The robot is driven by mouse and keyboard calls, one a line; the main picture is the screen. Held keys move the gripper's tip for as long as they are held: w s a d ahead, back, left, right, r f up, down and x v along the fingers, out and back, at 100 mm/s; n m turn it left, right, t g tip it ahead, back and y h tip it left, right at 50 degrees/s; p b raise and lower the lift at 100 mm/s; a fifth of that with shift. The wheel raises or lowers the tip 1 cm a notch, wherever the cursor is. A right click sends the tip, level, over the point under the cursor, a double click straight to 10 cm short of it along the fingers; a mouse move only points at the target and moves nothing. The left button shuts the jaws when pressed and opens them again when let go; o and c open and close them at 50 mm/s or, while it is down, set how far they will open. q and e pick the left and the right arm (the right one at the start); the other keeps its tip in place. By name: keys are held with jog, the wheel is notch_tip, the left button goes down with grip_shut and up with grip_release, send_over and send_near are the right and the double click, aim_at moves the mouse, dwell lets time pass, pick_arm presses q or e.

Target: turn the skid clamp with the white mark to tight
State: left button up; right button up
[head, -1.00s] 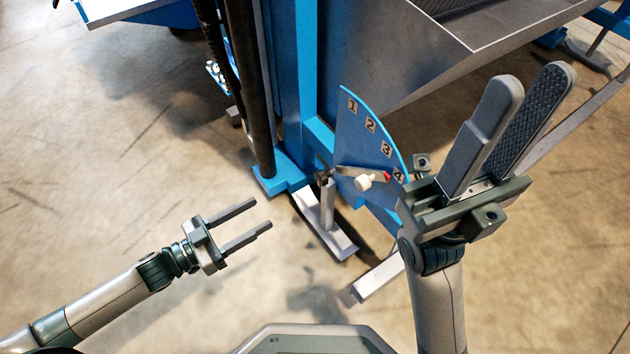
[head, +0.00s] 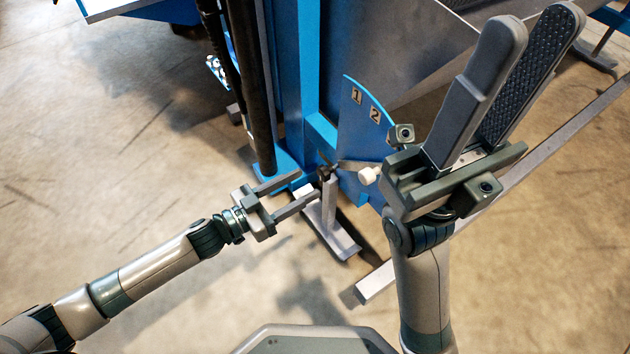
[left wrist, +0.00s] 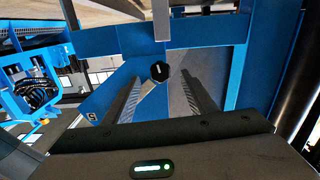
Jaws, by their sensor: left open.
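The skid clamp shows as a black knob with a white mark (left wrist: 160,71) in the left wrist view, its mark running nearly upright. In the head view it is a small dark knob (head: 324,172) atop a grey post, beside the blue frame. My left gripper (head: 308,187) is open and empty, its fingers pointing at the clamp. In the wrist view the knob lies between the fingers' lines, slightly beyond the tips; I cannot tell whether they touch. My right gripper (head: 533,22) is raised at the upper right, its fingers apart with nothing between them.
A blue numbered plate (head: 350,120) stands right of the clamp, with a lever bearing a white knob (head: 369,175) in front. My right gripper hides part of the plate. A dark vertical pole (head: 255,100) stands left of the clamp. Floor at left is clear.

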aim_at(320, 176)
pick_arm(q)
jog(key=shift+b+x, duration=0.55)
jog(key=shift+x, duration=1.8)
jog(key=shift+c, duration=0.6)
jog(key=c, duration=0.9)
